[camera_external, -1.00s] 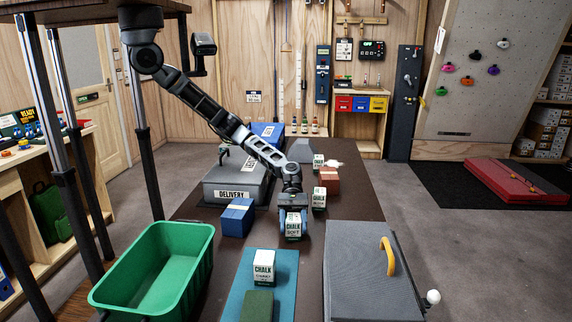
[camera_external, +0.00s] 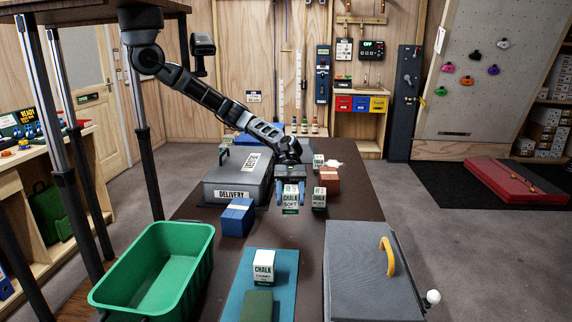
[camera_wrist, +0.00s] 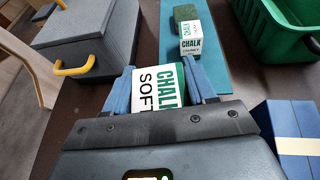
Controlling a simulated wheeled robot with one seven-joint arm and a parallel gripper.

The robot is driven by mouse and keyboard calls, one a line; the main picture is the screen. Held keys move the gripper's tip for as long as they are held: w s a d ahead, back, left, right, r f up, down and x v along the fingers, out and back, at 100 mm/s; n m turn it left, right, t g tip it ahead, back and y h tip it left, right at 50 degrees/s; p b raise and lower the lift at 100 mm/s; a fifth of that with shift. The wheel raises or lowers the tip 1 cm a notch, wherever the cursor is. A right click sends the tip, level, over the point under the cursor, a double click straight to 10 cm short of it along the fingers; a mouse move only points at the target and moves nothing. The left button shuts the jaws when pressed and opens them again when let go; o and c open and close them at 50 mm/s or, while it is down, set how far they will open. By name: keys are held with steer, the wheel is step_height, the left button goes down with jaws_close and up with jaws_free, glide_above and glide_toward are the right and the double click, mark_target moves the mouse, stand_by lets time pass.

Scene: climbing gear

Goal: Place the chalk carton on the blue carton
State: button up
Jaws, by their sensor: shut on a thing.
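My gripper (camera_external: 291,193) is shut on a white and green chalk carton (camera_external: 290,200) lettered "CHALK SOFT" and holds it upright, seemingly above the dark table. In the wrist view the same carton (camera_wrist: 158,87) sits between the two blue fingers. The blue carton (camera_external: 237,218) with a pale band stands on the table to the left of and nearer than my gripper, apart from it. It also shows at the lower right of the wrist view (camera_wrist: 293,135). A "CHALK CHUNKY" carton (camera_external: 263,266) stands on the teal mat, and another chalk carton (camera_external: 319,199) stands just right of my gripper.
A green bin (camera_external: 150,268) stands at the front left. A grey "DELIVERY" case (camera_external: 238,180) lies behind the blue carton. A grey case with a yellow handle (camera_external: 365,270) lies at the front right. The teal mat (camera_external: 282,284) also bears a dark green block (camera_external: 257,305).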

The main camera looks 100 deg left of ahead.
steer(key=s+d+r+m+g+p, duration=0.15)
steer(key=s+r, duration=0.25)
steer(key=s, duration=0.9)
steer(key=s+d+r+n+p, duration=0.15)
steer(key=s+r, duration=0.25)
steer(key=s, duration=0.9)
steer(key=shift+m, duration=0.5)
steer(key=w+a+f, duration=0.2)
steer(key=w, duration=0.1)
steer(key=w+a+f+b, duration=0.1)
steer(key=w+a+f, duration=0.1)
steer(key=w+a+f+b, duration=0.1)
steer(key=w+a+f, duration=0.1)
steer(key=w+a, duration=0.1)
steer(key=shift+w+f, duration=0.15)
steer(key=shift+w, duration=0.15)
glide_above(237, 210)
steer(key=shift+s+f, duration=0.1)
steer(key=shift+f, duration=1.95)
steer(key=shift+f, duration=0.15)
steer(key=o, duration=1.1)
